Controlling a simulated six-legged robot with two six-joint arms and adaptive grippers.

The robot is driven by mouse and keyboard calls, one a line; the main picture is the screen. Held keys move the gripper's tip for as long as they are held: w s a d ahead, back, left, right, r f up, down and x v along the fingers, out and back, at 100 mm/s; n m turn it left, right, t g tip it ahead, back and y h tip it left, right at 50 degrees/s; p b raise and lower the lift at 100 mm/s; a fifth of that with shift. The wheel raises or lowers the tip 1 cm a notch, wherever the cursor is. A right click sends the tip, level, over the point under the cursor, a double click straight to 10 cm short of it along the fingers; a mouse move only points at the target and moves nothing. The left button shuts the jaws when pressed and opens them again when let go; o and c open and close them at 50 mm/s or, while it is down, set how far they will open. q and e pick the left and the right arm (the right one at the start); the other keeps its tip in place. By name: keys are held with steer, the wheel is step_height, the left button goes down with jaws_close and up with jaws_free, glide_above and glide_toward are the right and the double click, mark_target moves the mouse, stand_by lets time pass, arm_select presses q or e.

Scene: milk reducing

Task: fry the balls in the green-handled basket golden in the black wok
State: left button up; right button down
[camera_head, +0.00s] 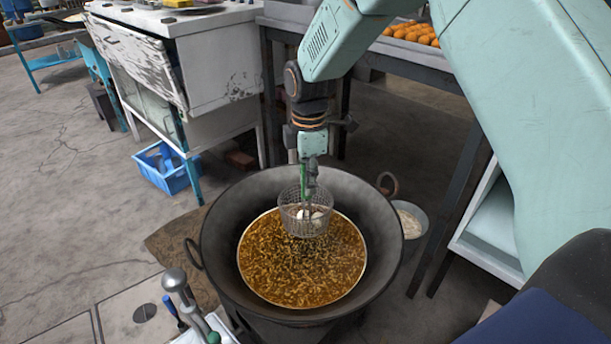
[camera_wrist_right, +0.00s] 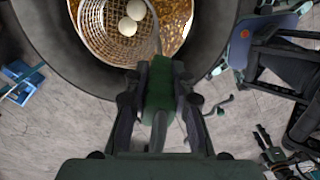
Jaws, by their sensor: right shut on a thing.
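The black wok (camera_head: 225,215) stands in the middle of the head view, with bubbling brown oil (camera_head: 300,270) in it. The wire basket (camera_head: 304,222) hangs over the far part of the oil; I cannot tell how deep it sits. Pale white balls (camera_wrist_right: 130,17) lie in the basket, which also shows in the right wrist view (camera_wrist_right: 98,28). My right gripper (camera_head: 310,175) is shut on the green handle (camera_wrist_right: 160,85) of the basket, above the wok. My left gripper is not in view.
A tray of orange-brown balls (camera_head: 412,32) lies on the metal table at the top right. A small bowl of pale stuff (camera_head: 410,222) stands right of the wok. A blue crate (camera_head: 165,168) is on the floor at left. A metal lever (camera_head: 176,285) rises in front of the wok.

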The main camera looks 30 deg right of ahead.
step_height(320, 180, down, 3)
steer(key=shift+s+a+r+b, duration=0.1)
steer(key=shift+a+r+b, duration=0.05)
steer(key=shift+b, duration=1.1)
steer(key=shift+a+f, duration=0.15)
steer(key=shift+f, duration=0.1)
steer(key=b, duration=0.1)
glide_above(308, 219)
step_height(308, 219, down, 4)
steer(key=shift+f, duration=0.15)
steer(key=shift+a+f+b, duration=0.25)
steer(key=shift+f+b, duration=0.15)
steer(key=shift+f, duration=0.3)
steer(key=f, duration=0.1)
steer(key=f+b, duration=0.1)
steer(key=f, duration=0.1)
steer(key=shift+d+f, duration=0.2)
steer(key=shift+f, duration=0.1)
steer(key=shift+a+f+b, duration=0.15)
steer(key=shift+f+b, duration=0.3)
steer(key=shift+f, duration=0.3)
step_height(308, 219, down, 7)
steer(key=b, duration=0.3)
steer(key=shift+r, duration=0.15)
stand_by(3.0)
